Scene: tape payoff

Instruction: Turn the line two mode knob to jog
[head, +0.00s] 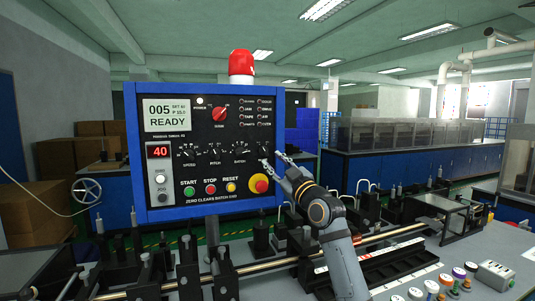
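A blue-framed control panel (133,152) stands left of centre in the head view. A row of small black knobs crosses it: a speed knob (188,153), a pitch knob (214,150), a batch knob (239,148) and one at the far right (265,150). A larger red rotary knob (220,114) sits above the row. My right gripper (273,159) is at the panel's right edge, close to the far-right knob, fingers apart and empty. Contact cannot be told. My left gripper is out of view.
Start (189,191), stop (210,188) and reset (231,186) buttons and a red emergency button (259,183) lie below the knobs, the last close under my gripper. A red beacon (241,65) tops the panel. Rods and clamps (220,262) fill the bench in front.

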